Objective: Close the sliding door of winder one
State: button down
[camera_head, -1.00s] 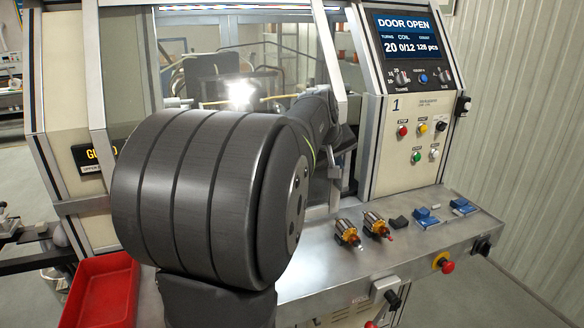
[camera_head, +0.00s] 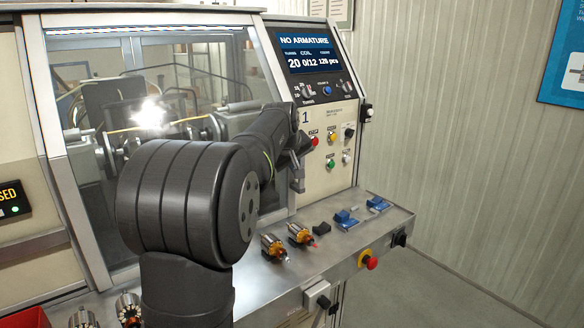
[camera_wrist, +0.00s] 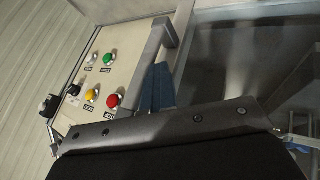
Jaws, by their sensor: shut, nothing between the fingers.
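The glass door (camera_head: 215,62) of winder one stands across the front opening in the head view, its right edge up against the control panel side. The panel screen (camera_head: 307,52) reads "NO ARMATURE". A sign at the left edge (camera_head: 14,199) shows the end of a word, "SED", with a green light. My gripper (camera_head: 298,184) is shut and empty, in front of the door's right edge. In the wrist view its bluish fingers (camera_wrist: 157,88) lie close beside a grey handle bar (camera_wrist: 151,48). I cannot tell whether they touch it.
The steel shelf (camera_head: 345,245) below holds two armatures (camera_head: 273,246) and blue fixtures (camera_head: 346,219). More armatures (camera_head: 83,317) are at lower left. Push buttons (camera_head: 331,164) lie right of my gripper. A red emergency stop (camera_head: 371,263) sits on the shelf front. My arm hides part of the door.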

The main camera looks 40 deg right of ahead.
jog(key=shift+d, duration=0.2)
jog(key=s+a+r, duration=0.3)
jog(key=a+r, duration=0.5)
jog(key=a, duration=0.1)
jog(key=shift+s, duration=0.35)
jog(key=w+d+f, duration=0.3)
jog(key=d+f, duration=0.5)
jog(key=shift+w, duration=0.4)
